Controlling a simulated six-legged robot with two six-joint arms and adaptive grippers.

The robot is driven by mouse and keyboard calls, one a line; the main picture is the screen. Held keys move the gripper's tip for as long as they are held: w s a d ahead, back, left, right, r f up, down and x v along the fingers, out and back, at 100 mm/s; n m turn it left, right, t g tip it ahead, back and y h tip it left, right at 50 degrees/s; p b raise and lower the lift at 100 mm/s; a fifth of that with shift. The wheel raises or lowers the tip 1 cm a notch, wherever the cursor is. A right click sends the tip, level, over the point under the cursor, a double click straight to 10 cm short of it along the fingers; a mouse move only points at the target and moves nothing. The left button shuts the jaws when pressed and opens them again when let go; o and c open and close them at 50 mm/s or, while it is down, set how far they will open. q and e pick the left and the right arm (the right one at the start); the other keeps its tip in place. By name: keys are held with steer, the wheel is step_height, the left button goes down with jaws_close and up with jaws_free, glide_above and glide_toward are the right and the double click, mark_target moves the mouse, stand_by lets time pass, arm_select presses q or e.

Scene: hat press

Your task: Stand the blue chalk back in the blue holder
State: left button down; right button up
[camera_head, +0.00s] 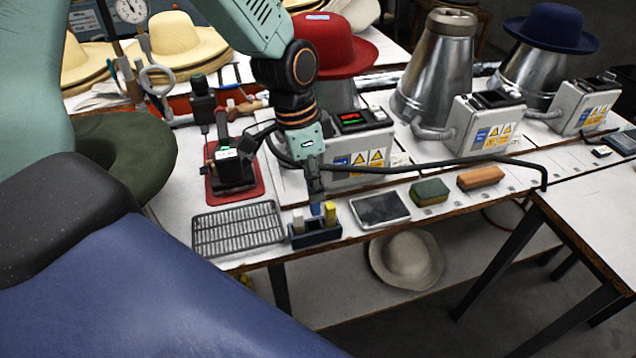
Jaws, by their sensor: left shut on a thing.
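My left gripper (314,194) points down over the front edge of the white worktable, above the small dark blue holder (318,238). It is shut on the blue chalk (316,209), whose short blue end shows below the fingertips. The chalk looks upright, between a pale chalk (297,222) on the left and a yellow chalk (330,212) on the right, both standing in the holder. I cannot tell whether the blue chalk's lower end is inside a slot or just above it. My right gripper is not in view.
A wire rack (238,228) lies left of the holder, a grey tray (379,209) right of it. A green block (429,191) and an orange brush (481,178) lie farther right. Steel hat presses (437,75) stand at the back.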

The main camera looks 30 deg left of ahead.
arm_select(q)
steer(key=shift+w+a, duration=0.25)
steer(key=shift+w+y, duration=0.15)
steer(key=shift+y, duration=0.25)
steer(key=shift+d, duration=0.1)
steer(key=shift+d, duration=0.1)
steer(key=shift+f, duration=0.1)
steer(key=shift+f+b, duration=0.7)
steer(key=shift+b, duration=0.2)
step_height(320, 180, down, 2)
steer(key=b, duration=0.3)
steer(key=shift+f, duration=0.2)
steer(key=shift+f+b, duration=0.3)
